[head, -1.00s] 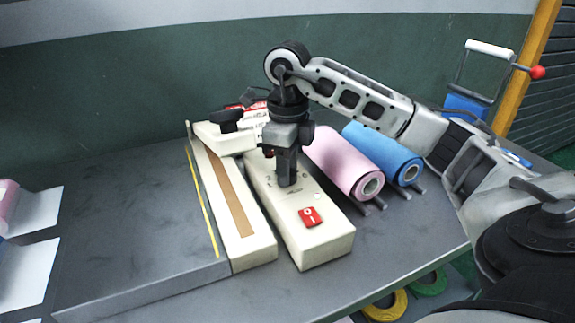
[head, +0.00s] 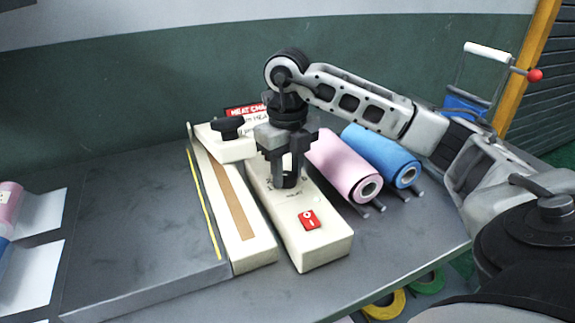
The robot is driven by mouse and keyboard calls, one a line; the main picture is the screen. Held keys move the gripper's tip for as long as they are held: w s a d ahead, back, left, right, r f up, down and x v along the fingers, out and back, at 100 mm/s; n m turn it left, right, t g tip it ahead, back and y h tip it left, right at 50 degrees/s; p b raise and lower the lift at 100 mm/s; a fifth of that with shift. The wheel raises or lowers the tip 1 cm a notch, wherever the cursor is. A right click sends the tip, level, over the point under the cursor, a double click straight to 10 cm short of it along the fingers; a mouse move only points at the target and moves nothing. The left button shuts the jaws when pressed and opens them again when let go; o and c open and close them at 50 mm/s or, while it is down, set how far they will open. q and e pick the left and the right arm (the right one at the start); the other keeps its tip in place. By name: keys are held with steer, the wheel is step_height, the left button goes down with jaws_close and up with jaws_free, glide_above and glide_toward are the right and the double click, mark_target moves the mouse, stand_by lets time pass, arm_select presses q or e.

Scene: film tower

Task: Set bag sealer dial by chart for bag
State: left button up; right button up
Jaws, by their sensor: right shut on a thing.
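The bag sealer has a long cream sealing bar (head: 252,250) with a brown strip and a black-knobbed arm (head: 228,128) at its far end. Beside it is a cream control box (head: 318,246) with a red rocker switch (head: 308,220) and small printed marks on top. My right gripper (head: 287,184) points straight down over the far half of the box. Its fingers are shut on the dial, which they mostly hide. A red-headed heat chart (head: 245,111) stands behind, partly covered by my arm; its text is unreadable. My left gripper is out of view.
A pink roll (head: 340,165) and a blue roll (head: 380,152) lie right of the box. Another pink roll (head: 8,205) and white sheets (head: 28,285) are at the left edge. The grey platform (head: 130,215) left of the sealer is clear.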

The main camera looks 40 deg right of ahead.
steer(key=m+p, duration=0.1)
steer(key=m, duration=0.2)
steer(key=shift+r+m, duration=0.1)
steer(key=shift+m, duration=0.3)
steer(key=m, duration=0.2)
steer(key=shift+m, duration=0.4)
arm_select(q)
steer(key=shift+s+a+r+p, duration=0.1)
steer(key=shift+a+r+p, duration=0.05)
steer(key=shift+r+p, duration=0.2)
arm_select(e)
steer(key=shift+m, duration=0.9)
steer(key=shift+w, duration=0.1)
steer(key=o, duration=1)
steer(key=shift+c, duration=0.2)
